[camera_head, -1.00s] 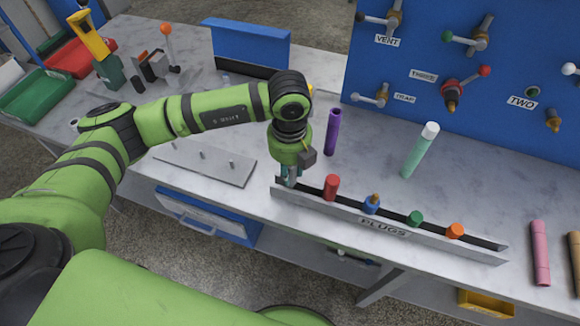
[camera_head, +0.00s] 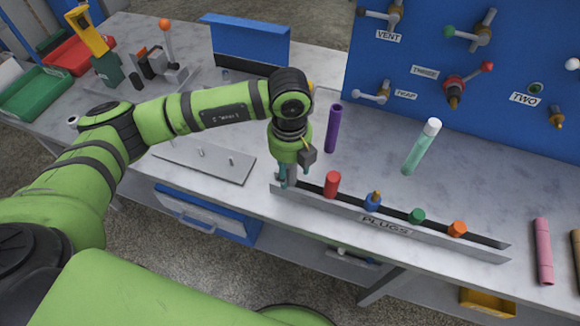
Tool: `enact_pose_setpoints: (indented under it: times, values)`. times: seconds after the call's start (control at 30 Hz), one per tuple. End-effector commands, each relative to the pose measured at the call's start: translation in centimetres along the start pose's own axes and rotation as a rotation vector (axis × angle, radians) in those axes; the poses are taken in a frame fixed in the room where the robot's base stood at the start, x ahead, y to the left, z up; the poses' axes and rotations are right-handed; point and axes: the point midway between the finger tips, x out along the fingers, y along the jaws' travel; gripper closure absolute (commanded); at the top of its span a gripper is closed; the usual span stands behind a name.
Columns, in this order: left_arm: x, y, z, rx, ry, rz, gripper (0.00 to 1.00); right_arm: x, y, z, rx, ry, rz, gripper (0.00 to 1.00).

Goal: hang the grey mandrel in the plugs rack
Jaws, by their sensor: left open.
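The plugs rack (camera_head: 385,226) is a long grey metal rail labelled PLUGS along the table's front edge. A red plug (camera_head: 332,185), a blue plug (camera_head: 373,203), a green plug (camera_head: 416,216) and an orange plug (camera_head: 457,229) stand in it. My left gripper (camera_head: 289,180) points down at the rack's left end, with its teal fingers open. A grey piece, apparently the grey mandrel (camera_head: 292,172), stands upright between the fingers at the rack. The gripper partly hides it, and I cannot tell how its lower end is seated. My right gripper is not in view.
A blue panel (camera_head: 470,80) with valves rises behind. A pink tube (camera_head: 542,250) lies right.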

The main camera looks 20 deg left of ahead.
Motion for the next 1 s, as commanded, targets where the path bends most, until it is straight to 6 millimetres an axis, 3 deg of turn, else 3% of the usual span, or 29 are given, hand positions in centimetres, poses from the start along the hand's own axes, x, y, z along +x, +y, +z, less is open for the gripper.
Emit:
enact_pose_setpoints:
  times: [0.5, 0.7, 1.0]
  values:
    - [-9.8, -0.1, 0.1, 0.0, -0.005, -0.003, 0.44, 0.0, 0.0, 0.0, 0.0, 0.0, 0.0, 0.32]
    - [-11.4, 0.0, 0.0, 0.001, -0.002, -0.001, 0.44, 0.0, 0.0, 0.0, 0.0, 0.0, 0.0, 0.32]
    - [-11.5, 0.0, 0.0, 0.001, -0.001, -0.001, 0.44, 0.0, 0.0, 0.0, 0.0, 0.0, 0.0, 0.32]
